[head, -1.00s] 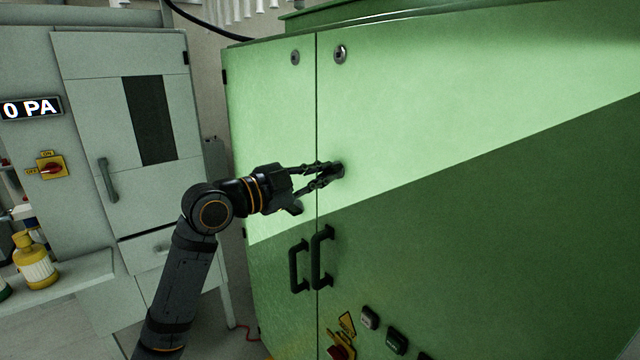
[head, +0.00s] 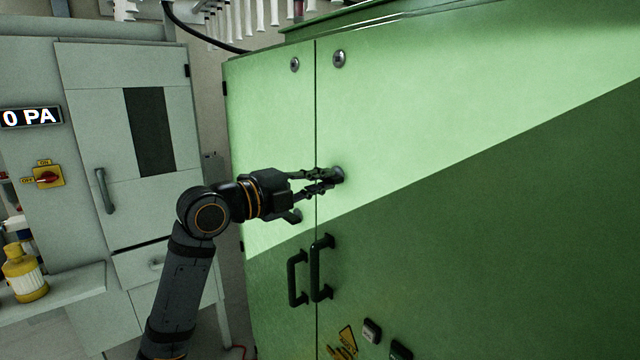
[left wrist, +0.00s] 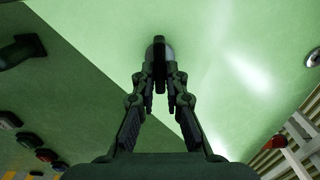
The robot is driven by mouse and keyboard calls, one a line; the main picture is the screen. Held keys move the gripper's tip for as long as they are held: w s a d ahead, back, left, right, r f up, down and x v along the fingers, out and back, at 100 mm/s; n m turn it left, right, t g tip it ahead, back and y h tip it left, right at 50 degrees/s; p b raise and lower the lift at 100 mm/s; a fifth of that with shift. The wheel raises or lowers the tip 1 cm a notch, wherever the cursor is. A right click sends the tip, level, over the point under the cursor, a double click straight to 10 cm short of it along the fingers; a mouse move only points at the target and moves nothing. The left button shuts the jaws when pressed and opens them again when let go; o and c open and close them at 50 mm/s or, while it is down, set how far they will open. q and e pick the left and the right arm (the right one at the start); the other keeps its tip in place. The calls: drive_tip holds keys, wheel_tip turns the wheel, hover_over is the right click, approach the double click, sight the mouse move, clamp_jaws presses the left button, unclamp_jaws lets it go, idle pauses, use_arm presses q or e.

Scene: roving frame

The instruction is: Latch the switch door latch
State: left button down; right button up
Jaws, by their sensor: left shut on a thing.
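The green cabinet has two closed doors, with the seam between them left of the larger right door (head: 450,110). The latch (head: 338,175) is a small dark knob on that door, just right of the seam. My left gripper (head: 331,178) reaches in from the left and is shut on the latch. In the left wrist view the fingertips (left wrist: 160,85) close around the latch (left wrist: 159,50), which stands against the green door; the fingers partly hide it. My right gripper is in neither view.
Two black handles (head: 321,268) flank the seam below the latch. Round locks (head: 339,59) sit above. A grey cabinet (head: 125,140) and a shelf with a yellow bottle (head: 24,275) stand left.

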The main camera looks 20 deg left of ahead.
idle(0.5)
use_arm(q)
drive_tip(key=c, duration=1.4)
unclamp_jaws()
drive_tip(key=v, duration=0.7)
drive_tip(key=shift+s, duration=0.25)
drive_tip(key=shift+a, duration=0.15)
